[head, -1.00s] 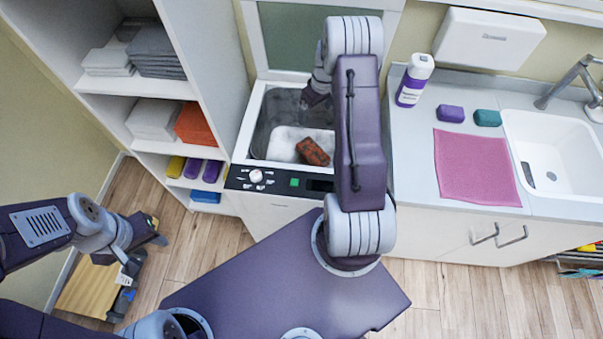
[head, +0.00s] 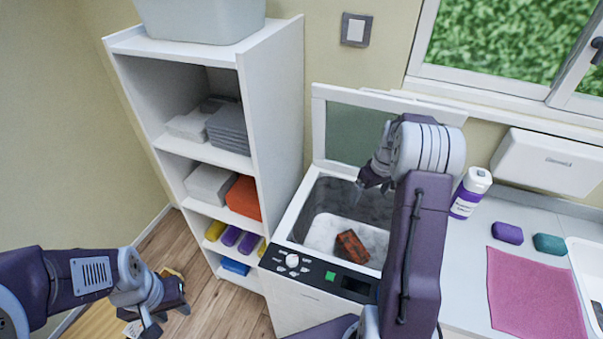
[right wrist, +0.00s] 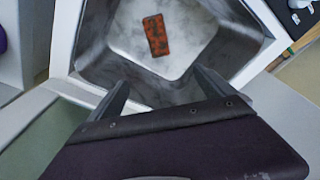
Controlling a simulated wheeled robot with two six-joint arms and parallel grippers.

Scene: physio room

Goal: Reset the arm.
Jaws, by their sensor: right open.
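My right arm reaches over the open white machine, and its gripper (head: 368,193) hangs above the tub near the back rim. In the right wrist view this gripper (right wrist: 161,80) has its two fingers apart with nothing between them. A rust-orange block with dark patches (head: 351,246) lies in the pale tub (head: 322,233), clear of the fingers; it also shows in the right wrist view (right wrist: 156,36). My left gripper (head: 168,318) hangs low at the left over the floor. Its fingers are small and partly turned away, so their opening is unclear.
A white shelf unit (head: 275,110) with towels and coloured blocks stands left of the machine. The raised lid (head: 354,135) is behind the tub. On the right counter are a bottle (head: 467,196), purple (head: 508,233) and teal blocks (head: 549,244), and a pink cloth (head: 532,292).

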